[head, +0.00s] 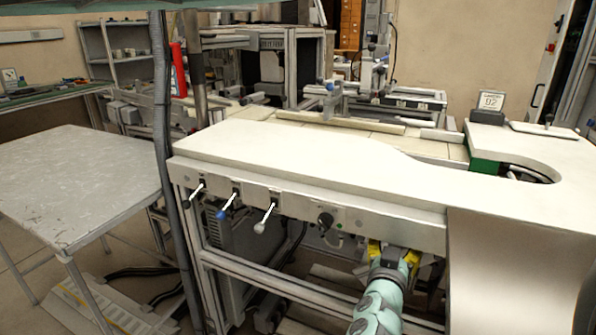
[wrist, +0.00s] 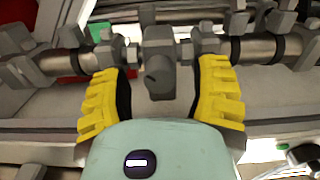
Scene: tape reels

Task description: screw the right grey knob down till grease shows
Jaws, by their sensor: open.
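In the wrist view, a grey knob-like part (wrist: 158,75) stands upright between the two yellow fingers of my gripper (wrist: 163,68). It is mounted on a horizontal metal bar with grey fittings. Gaps show on both sides of it, so the fingers are around it but apart from it. I cannot tell for sure that this is the right grey knob. In the head view, my gripper (head: 393,254) is under the front edge of the pale worktop, and what lies between its fingers is hidden there. No grease can be seen.
The pale worktop (head: 290,150) overhangs my gripper closely. Levers with a blue tip (head: 221,214) and a grey tip (head: 260,227), and a black rotary knob (head: 326,220), stick out of its front panel. A curved metal panel (head: 510,265) stands right of my gripper. Grey fittings (wrist: 205,42) crowd the bar.

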